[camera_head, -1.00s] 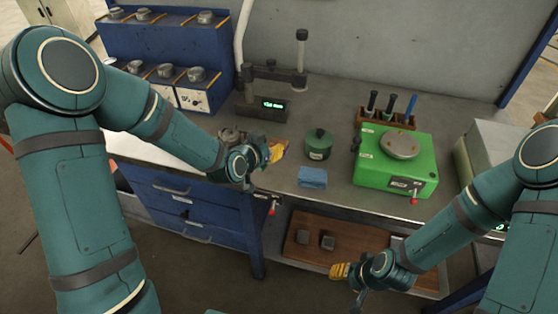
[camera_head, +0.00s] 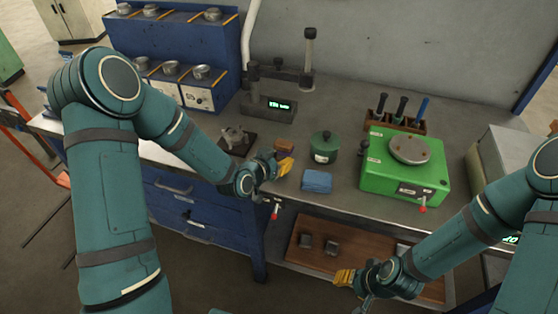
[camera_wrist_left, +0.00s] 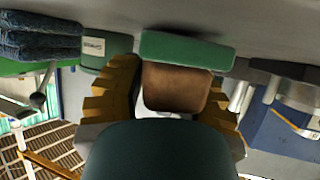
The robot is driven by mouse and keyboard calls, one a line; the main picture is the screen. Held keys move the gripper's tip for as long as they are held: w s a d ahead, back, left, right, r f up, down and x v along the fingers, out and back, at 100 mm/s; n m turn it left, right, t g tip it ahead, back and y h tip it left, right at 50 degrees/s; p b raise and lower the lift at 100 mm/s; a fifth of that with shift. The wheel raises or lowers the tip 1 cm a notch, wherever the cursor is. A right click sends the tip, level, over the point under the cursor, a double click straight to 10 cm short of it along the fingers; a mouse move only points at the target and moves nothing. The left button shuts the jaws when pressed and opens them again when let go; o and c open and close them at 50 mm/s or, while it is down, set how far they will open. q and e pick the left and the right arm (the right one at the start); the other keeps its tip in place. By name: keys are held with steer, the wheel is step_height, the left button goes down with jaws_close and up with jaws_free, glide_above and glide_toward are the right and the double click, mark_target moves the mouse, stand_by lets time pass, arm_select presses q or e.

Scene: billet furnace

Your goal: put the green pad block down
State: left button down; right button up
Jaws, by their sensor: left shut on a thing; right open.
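The green pad block is a brown block (camera_wrist_left: 176,88) with a green pad (camera_wrist_left: 186,51) on one face. My left gripper (camera_head: 285,165) is shut on it; in the left wrist view yellow fingers stand on both sides of the brown part. The green pad faces the grey bench top, and I cannot tell whether it touches. In the head view only the brown part (camera_head: 285,146) shows, just beyond the fingers. My right gripper (camera_head: 346,277) is open and low, in front of the bench by the lower shelf.
A green lidded pot (camera_head: 323,148) and folded blue cloth (camera_head: 317,181) are close to the right of the block. A small metal stand (camera_head: 235,137) is to its left. A green device (camera_head: 405,170) is farther right. A digital gauge stand (camera_head: 268,105) is behind.

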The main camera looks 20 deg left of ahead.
arm_select(q)
steer(key=shift+f, duration=0.25)
steer(key=c, duration=0.7)
jaws_free()
steer(key=shift+r, duration=0.1)
